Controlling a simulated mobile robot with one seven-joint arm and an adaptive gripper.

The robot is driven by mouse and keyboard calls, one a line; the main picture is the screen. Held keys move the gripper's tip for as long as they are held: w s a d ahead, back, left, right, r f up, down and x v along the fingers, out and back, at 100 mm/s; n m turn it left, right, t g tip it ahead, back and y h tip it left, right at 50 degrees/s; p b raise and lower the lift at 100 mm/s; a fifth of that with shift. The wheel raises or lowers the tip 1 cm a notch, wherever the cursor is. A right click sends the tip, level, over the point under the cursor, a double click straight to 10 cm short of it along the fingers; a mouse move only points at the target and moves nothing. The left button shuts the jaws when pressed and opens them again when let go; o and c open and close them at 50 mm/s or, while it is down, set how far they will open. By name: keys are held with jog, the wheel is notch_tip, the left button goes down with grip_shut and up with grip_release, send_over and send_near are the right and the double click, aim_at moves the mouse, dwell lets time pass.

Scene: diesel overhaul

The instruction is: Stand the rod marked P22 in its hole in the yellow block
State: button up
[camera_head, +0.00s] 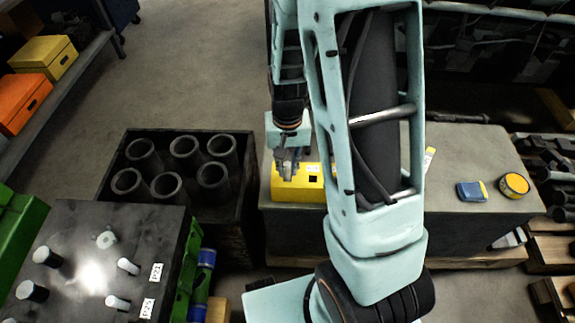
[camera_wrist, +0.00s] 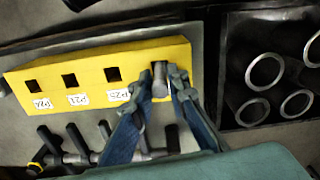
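The yellow block (camera_head: 290,195) lies on a grey bench. In the wrist view the yellow block (camera_wrist: 100,60) shows three empty square holes, each with a small white label that I cannot read surely. My gripper (camera_head: 288,168) is over the block's left end in the head view. In the wrist view my gripper (camera_wrist: 161,82) is at the right end of the block, its fingers closed on a grey metal rod (camera_wrist: 160,72). The rod looks upright at that end; the hole under it is hidden. I see no marking on the rod, and cannot tell how deep it sits.
A dark bench (camera_head: 75,225) at the left bears several light-topped pegs and white labels. A dark crate (camera_head: 125,205) of several pipes (camera_head: 185,150) stands beside the block's bench. A blue item (camera_head: 472,191) and a yellow-black round item (camera_head: 515,185) lie at the bench's right.

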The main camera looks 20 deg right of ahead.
jog(key=o, duration=0.4)
jog(key=shift+c, duration=0.2)
notch_tip(320, 180, up, 12)
dwell(0.5)
